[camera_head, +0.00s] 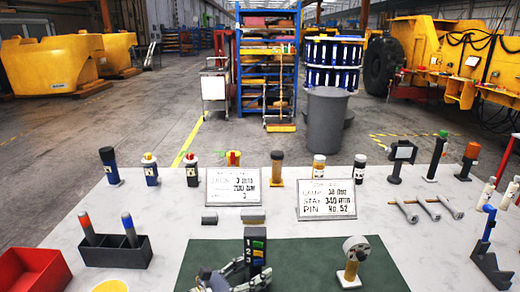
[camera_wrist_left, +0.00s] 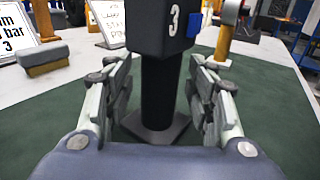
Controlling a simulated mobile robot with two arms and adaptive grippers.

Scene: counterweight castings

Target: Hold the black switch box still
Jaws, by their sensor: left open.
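The black switch box (camera_head: 255,247) stands upright on a post on the green mat (camera_head: 311,254), near the front middle of the table. In the left wrist view the box (camera_wrist_left: 158,28) shows a white 3 and a blue part on its right side. Its dark post (camera_wrist_left: 160,90) rises from a square base. My left gripper (camera_head: 246,274) is low at the box; in the wrist view its open fingers (camera_wrist_left: 162,92) stand on either side of the post, with visible gaps. My right gripper is not in view.
A knobbed stand (camera_head: 352,262) is close to the right of the box. Two printed signs (camera_head: 326,198) (camera_head: 234,187) and small grey blocks stand behind. A black holder (camera_head: 115,252) and red bin (camera_head: 32,270) are at left.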

